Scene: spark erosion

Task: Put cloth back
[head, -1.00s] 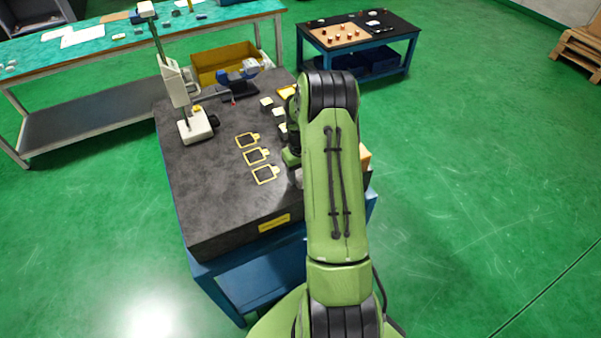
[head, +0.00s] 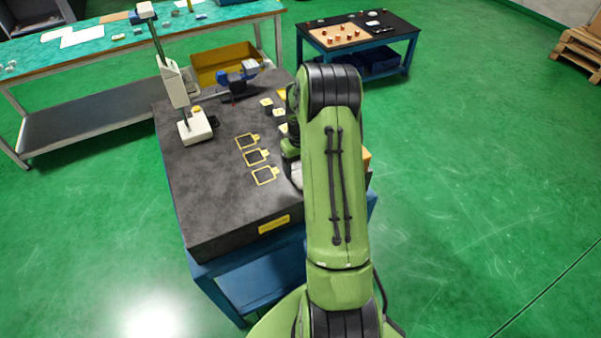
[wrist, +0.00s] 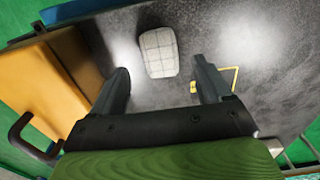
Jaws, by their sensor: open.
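The cloth (wrist: 158,52) is a pale grey, quilted, folded pad. In the wrist view it lies on the dark stone table top, between and a little beyond my two fingers. My gripper (wrist: 165,82) is open and empty, its fingers apart on either side of the cloth's near end. In the head view my green arm hides the gripper and most of that spot. A small pale patch (head: 297,176) shows beside the arm, probably the cloth.
Yellow outlined frames (head: 256,157) lie on the table top (head: 215,210) left of my arm. A white height gauge (head: 195,127) stands farther back. In the wrist view, an orange-yellow box with a dark handle (wrist: 45,85) is close on the left.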

